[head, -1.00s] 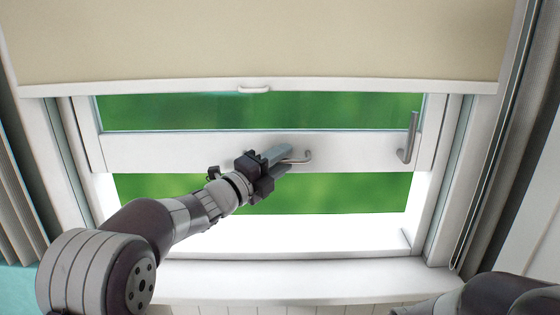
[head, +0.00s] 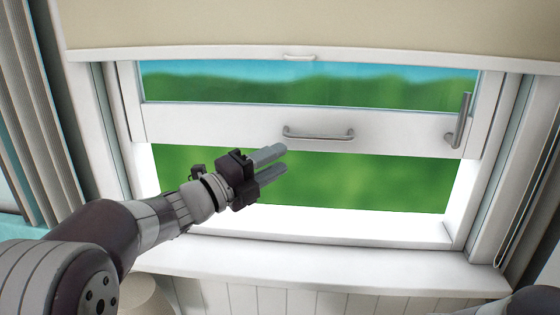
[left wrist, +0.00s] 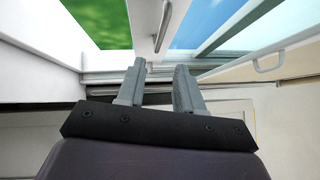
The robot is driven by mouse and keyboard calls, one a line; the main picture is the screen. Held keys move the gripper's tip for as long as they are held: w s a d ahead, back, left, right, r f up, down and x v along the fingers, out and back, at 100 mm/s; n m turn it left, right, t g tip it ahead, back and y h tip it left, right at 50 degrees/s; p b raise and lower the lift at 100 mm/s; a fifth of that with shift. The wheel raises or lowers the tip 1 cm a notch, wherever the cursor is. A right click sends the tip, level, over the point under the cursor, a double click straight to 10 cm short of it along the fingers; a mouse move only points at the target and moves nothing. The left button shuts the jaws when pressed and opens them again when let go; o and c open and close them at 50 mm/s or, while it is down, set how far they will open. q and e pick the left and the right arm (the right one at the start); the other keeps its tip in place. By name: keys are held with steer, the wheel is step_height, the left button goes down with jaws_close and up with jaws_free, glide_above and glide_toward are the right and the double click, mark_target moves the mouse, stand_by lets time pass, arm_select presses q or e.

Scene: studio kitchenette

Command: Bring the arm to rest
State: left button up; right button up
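My left gripper (head: 279,162) is in front of the window, below and left of the grey bar handle (head: 318,132) on the sash rail. Its two fingers are apart with nothing between them, and it does not touch the handle. The left wrist view also shows the two separated fingers (left wrist: 160,75), empty. The window sash (head: 225,124) is raised, with an open gap below its bottom rail. Only a dark part of my right arm shows at the bottom right of the head view; its gripper is out of view.
A beige blind (head: 300,25) with a small white pull (head: 299,57) hangs above the sash. A grey lever (head: 461,120) is at the sash's right side. The white sill (head: 330,268) runs below the opening. A grey curtain (head: 42,130) hangs at the left.

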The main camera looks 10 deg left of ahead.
arm_select(q)
steer(key=a+f+n+g+y, duration=0.1)
steer(key=a+f+n+y, duration=1.15)
steer(key=f+n, duration=0.45)
steer(key=s+a+f+n+g+y, duration=0.1)
steer(key=s+f+n+g+y, duration=0.1)
steer(key=s+f+n+g, duration=0.45)
steer(key=s+d+f+n+g, duration=0.1)
steer(key=s+f+n+g, duration=0.1)
steer(key=s, duration=0.6)
steer(key=s+d+f+n+g+p, duration=0.1)
steer(key=s+d+f+n+g, duration=0.1)
steer(key=s, duration=0.7)
step_height(320, 180, down, 2)
steer(key=shift+d+f+n+g, duration=0.25)
steer(key=shift+n+g, duration=0.1)
steer(key=shift+n, duration=0.1)
steer(key=shift+h, duration=0.25)
